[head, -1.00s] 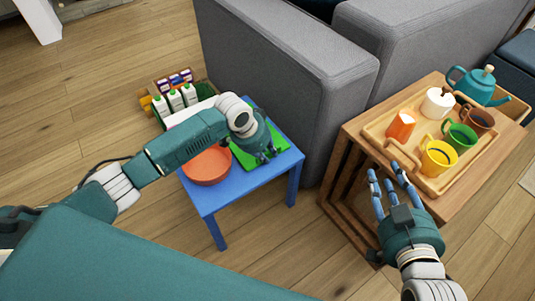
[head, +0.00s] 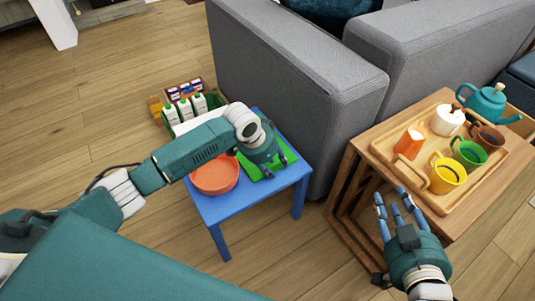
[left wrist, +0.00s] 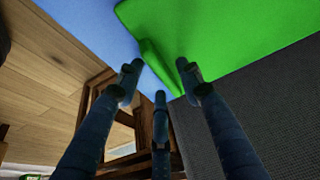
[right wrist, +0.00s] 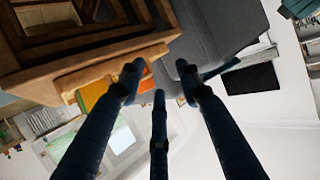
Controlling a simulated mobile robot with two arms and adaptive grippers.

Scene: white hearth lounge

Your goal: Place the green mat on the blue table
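The green mat (head: 289,155) lies on the blue table (head: 236,204), beside an orange-red bowl (head: 215,177). My left gripper (head: 269,172) is over the mat and hides part of it. In the left wrist view the mat (left wrist: 230,35) lies flat on the blue top (left wrist: 85,25), with one edge curled up near my fingertips. The left gripper's fingers (left wrist: 160,80) are spread, with nothing clearly held between them. My right gripper (head: 398,200) is open and empty in front of the wooden side table; its fingers (right wrist: 160,80) are spread in the right wrist view.
The wooden side table (head: 346,200) holds a tray (head: 440,200) with several cups; a teal teapot (head: 487,103) stands behind. A crate with bottles (head: 186,108) is on the floor behind the blue table. A grey sofa (head: 300,90) stands close behind. The floor at left is clear.

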